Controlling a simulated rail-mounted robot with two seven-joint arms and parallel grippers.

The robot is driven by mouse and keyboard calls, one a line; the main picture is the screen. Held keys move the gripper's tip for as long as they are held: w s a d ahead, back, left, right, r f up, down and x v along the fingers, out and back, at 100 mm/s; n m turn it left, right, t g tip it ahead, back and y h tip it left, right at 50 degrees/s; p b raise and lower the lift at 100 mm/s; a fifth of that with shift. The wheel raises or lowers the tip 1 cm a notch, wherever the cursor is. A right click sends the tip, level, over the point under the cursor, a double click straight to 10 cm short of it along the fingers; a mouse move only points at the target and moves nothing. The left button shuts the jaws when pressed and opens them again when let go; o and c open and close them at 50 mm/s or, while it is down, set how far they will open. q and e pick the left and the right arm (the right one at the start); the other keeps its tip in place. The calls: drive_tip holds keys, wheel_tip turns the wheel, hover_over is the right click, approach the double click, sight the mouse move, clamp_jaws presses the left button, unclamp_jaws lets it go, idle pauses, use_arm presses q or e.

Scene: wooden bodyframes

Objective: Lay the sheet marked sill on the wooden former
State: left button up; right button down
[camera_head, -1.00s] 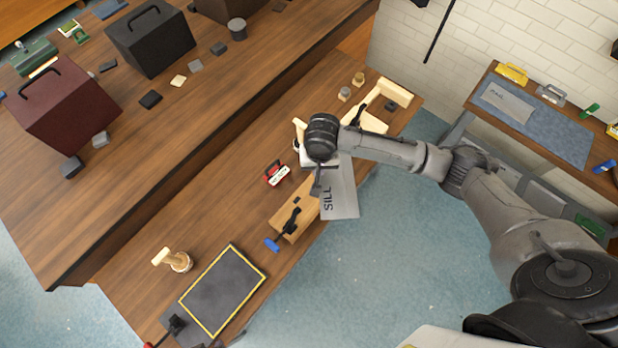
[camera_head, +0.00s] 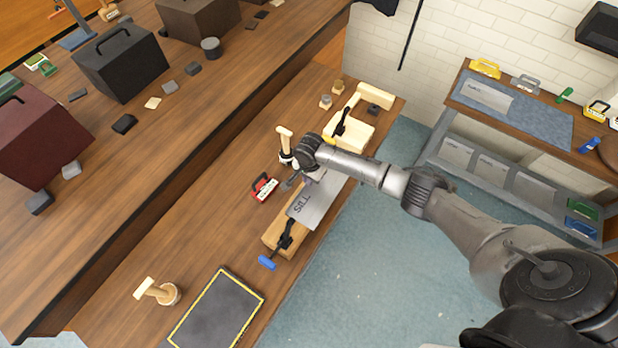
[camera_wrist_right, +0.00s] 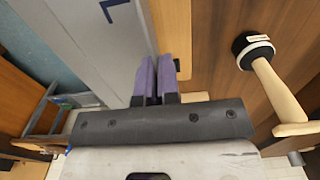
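The grey sheet marked SILL (camera_head: 318,203) is held by my right gripper (camera_head: 293,183) and lies over the wooden former (camera_head: 274,238) on the bench. The former's near end, with a dark blue-handled clamp (camera_head: 285,240), shows beyond the sheet. Whether the sheet rests on the former or hovers just above it I cannot tell. In the right wrist view the purple fingers (camera_wrist_right: 157,78) are close together at the edge of the sheet (camera_wrist_right: 85,35). The sheet hides much of the former. My left gripper is not in view.
A wooden mallet (camera_head: 285,143) and a red-and-white item (camera_head: 264,187) stand close to my right gripper. A pale wooden block with a clamp (camera_head: 350,133) is farther along the bench. A yellow-edged dark mat (camera_head: 217,312) lies at the near end.

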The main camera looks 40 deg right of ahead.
drive_tip(key=shift+f+b, duration=2.05)
drive_tip(key=shift+b, duration=0.45)
drive_tip(key=shift+f, duration=0.9)
drive_tip(key=shift+p, duration=0.4)
drive_tip(key=shift+a+p, duration=0.1)
drive_tip(key=shift+p, duration=0.3)
drive_tip(key=shift+f, duration=0.1)
drive_tip(key=shift+f+p, duration=0.1)
drive_tip(key=shift+p, duration=0.25)
